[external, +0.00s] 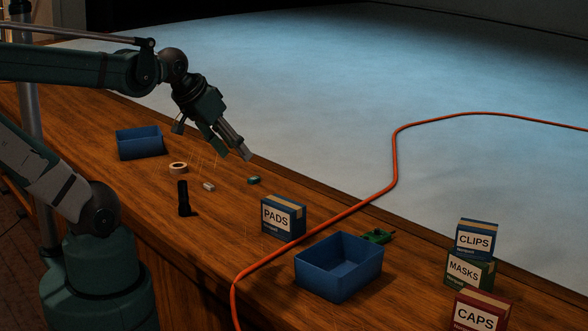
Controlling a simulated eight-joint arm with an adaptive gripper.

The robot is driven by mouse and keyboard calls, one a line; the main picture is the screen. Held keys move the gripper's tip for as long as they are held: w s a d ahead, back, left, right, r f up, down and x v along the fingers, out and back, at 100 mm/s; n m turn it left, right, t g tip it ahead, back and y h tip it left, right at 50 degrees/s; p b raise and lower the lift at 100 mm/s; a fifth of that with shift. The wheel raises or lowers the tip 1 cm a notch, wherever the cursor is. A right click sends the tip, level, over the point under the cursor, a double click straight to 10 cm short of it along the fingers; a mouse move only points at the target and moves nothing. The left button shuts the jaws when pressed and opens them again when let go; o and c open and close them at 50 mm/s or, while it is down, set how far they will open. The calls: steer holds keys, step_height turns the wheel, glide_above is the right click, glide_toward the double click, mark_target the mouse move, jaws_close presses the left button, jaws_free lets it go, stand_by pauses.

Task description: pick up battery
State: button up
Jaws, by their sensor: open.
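No object is clearly readable as the battery at this size. A small pale grey piece (208,187) and a small dark green piece (254,180) lie apart on the wooden desk (215,225); either could be it, and I cannot tell which. My gripper (213,143) is open and empty, tilted down above the desk. It hangs above and behind both small pieces in the picture, touching neither.
A tape roll (178,168) and an upright black tool (184,198) stand near the pieces. A blue bin (140,142) is at left; another blue bin (338,267), a PADS box (283,217), a green part (377,236) and an orange cable (394,165) are at right, beyond them stacked boxes (469,270).

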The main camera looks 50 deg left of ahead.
steer(key=shift+w+r, duration=0.1)
steer(key=w+a+n+g, duration=0.2)
steer(key=w+a+n, duration=0.3)
steer(key=w+a, duration=0.6)
steer(key=w+a+n+g, duration=0.2)
steer(key=w+a+n, duration=0.45)
steer(key=w, duration=0.95)
steer(key=w+a+f+n+g, duration=0.1)
steer(key=w+a+f, duration=0.3)
steer(key=a+f, duration=0.4)
steer(key=w+a+f+n+g, duration=0.1)
steer(key=w+a+f+n, duration=0.3)
steer(key=a+f, duration=0.4)
steer(key=w+a+f+n+g, duration=0.1)
steer(key=w+a+f+n, duration=0.2)
steer(key=a+f, duration=0.6)
steer(key=shift+w+a, duration=1.15)
steer(key=shift+a, duration=0.2)
